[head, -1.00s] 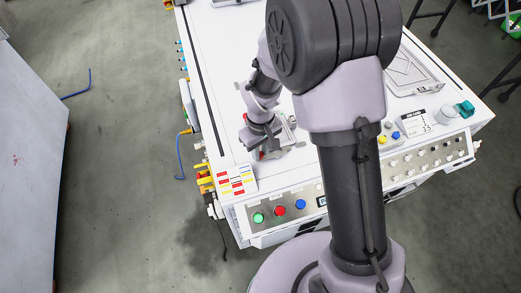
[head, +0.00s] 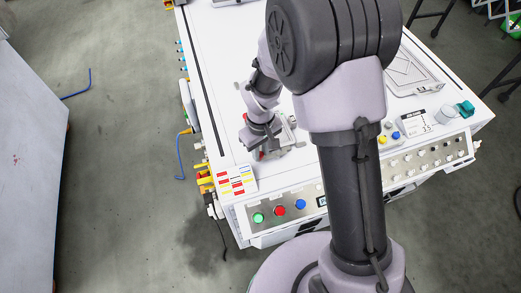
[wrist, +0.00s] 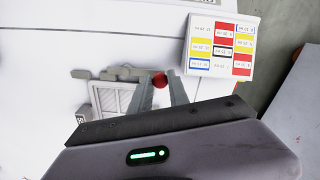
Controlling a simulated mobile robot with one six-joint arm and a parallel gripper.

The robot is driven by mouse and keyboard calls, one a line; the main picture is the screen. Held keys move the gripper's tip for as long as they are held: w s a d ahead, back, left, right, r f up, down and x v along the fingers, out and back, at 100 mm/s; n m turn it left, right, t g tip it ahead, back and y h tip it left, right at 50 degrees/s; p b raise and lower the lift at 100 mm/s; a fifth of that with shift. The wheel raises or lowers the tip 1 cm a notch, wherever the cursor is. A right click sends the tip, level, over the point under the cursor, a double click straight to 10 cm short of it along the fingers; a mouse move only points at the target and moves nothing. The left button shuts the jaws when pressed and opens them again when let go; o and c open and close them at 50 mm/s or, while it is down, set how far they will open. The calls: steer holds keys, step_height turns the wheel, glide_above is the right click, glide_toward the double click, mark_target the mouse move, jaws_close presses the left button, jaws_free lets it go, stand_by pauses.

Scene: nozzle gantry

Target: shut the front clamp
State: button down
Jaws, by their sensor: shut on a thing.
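The front clamp shows in the wrist view as a grey bar (wrist: 120,73) with a round red knob (wrist: 160,80) at its right end. My gripper (wrist: 162,86) has its two fingers on either side of the red knob, shut on it. The bar lies along the edge of a grey ribbed plate (wrist: 112,97). In the head view my gripper (head: 265,150) is low over the table's near left part, and my own arm hides much of the clamp. I cannot tell the clamp's exact angle.
A label board (wrist: 222,48) with red, yellow and blue marks is close to the right of my gripper in the wrist view. A button panel (head: 280,211) runs along the table's front edge. The white table top (head: 215,45) is mostly clear at the back left.

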steer(key=shift+s+n, duration=0.1)
steer(key=shift+n, duration=0.2)
steer(key=s+n, duration=0.1)
steer(key=n, duration=0.1)
steer(key=s+d+n+p, duration=0.1)
steer(key=n, duration=0.1)
steer(key=shift+d+r+n, duration=0.1)
steer(key=shift+d+n, duration=0.1)
steer(key=shift+n, duration=0.1)
steer(key=d+n, duration=0.1)
steer(key=n, duration=0.1)
steer(key=s+d+n+p, duration=0.1)
steer(key=n, duration=0.1)
steer(key=shift+s, duration=0.15)
steer(key=n, duration=0.1)
steer(key=d+n+p, duration=0.1)
steer(key=n, duration=0.2)
steer(key=shift+s+d, duration=0.25)
steer(key=shift+d, duration=0.1)
steer(key=shift+w+d+n+p, duration=0.1)
steer(key=shift+d+n+p, duration=0.45)
steer(key=shift+n, duration=0.65)
steer(key=shift+w+d+n+p, duration=0.1)
steer(key=shift+d+n+p, duration=0.25)
steer(key=shift+d+n, duration=0.6)
steer(key=shift+a+n, duration=0.3)
steer(key=shift+n, duration=0.05)
steer(key=c, duration=1.5)
jaws_free()
